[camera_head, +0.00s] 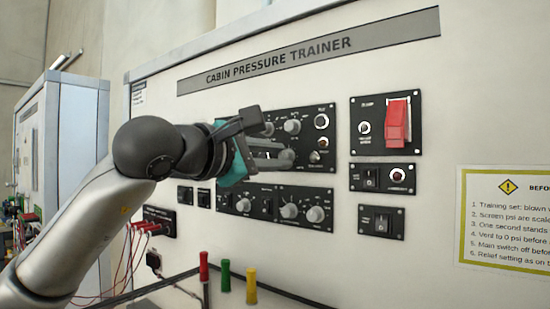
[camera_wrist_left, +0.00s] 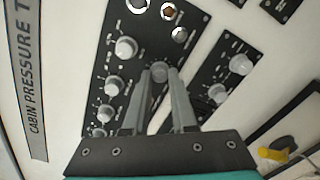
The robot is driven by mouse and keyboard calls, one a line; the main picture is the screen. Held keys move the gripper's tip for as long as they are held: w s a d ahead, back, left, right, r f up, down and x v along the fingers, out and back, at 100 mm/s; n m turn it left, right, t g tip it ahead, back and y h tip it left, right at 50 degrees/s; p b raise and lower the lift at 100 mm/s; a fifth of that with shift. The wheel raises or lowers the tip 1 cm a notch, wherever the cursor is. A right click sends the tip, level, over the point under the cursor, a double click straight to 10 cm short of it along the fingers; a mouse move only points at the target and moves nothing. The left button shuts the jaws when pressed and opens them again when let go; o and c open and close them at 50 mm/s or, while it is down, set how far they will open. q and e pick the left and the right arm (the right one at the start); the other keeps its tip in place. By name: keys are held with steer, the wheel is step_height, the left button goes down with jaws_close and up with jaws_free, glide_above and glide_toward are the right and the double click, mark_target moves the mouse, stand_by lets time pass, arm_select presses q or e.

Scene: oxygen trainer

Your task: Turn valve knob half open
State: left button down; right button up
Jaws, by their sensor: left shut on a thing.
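My left gripper (camera_head: 280,157) reaches in from the left to the upper black knob panel (camera_head: 331,112) of the Cabin Pressure Trainer. In the left wrist view its two grey fingers (camera_wrist_left: 161,92) are shut on a round grey knob (camera_wrist_left: 159,71) at the panel's lower edge. The fingers hide most of this knob in the head view, and its pointer and label cannot be read. Other grey knobs (camera_wrist_left: 126,47) sit along the same panel, clear of the fingers. My right gripper is out of view.
A lower panel with several knobs (camera_head: 289,210) lies just below the gripper. A red switch cover (camera_head: 398,121) and small switch panels (camera_head: 381,222) are to the right. Red, green and yellow upright handles (camera_head: 224,275) stand below. A yellow-edged notice (camera_head: 505,220) is at far right.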

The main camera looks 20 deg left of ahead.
arm_select(q)
steer(key=shift+r, duration=0.1)
steer(key=c, duration=0.7)
jaws_free()
steer(key=b+v, duration=0.4)
steer(key=v, duration=1.1)
steer(key=shift+s, duration=0.15)
